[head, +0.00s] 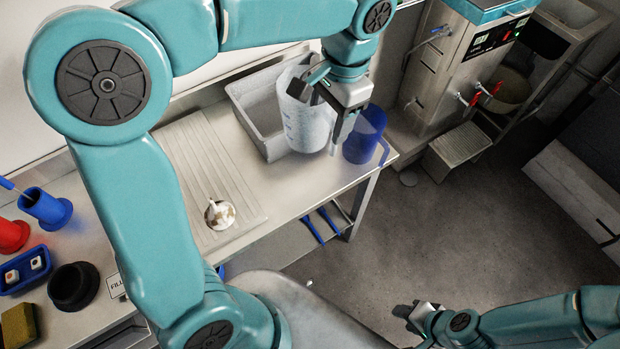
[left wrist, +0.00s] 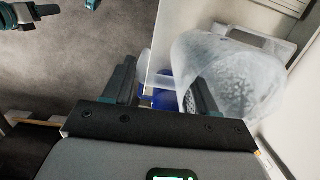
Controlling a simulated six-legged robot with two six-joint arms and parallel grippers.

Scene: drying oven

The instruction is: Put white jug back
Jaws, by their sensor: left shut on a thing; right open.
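The white jug (head: 305,123) is translucent with graduation marks. It is at the far end of the bench, beside the grey tub, and also shows large in the left wrist view (left wrist: 228,78). My left gripper (head: 343,125) is at the jug's right side, shut on its handle; the fingers partly hide the handle. In the left wrist view the pale handle shows near the fingers (left wrist: 160,98). I cannot tell whether the jug's base touches the bench. My right gripper (head: 412,312) is open and empty, low over the floor, far from the jug.
A grey tub (head: 243,108) stands left of the jug and a blue jug (head: 362,142) close on its right. A ribbed draining board (head: 190,160) with a small soiled item (head: 220,214) lies nearer. A steel machine (head: 440,75) stands beyond the bench's right end.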

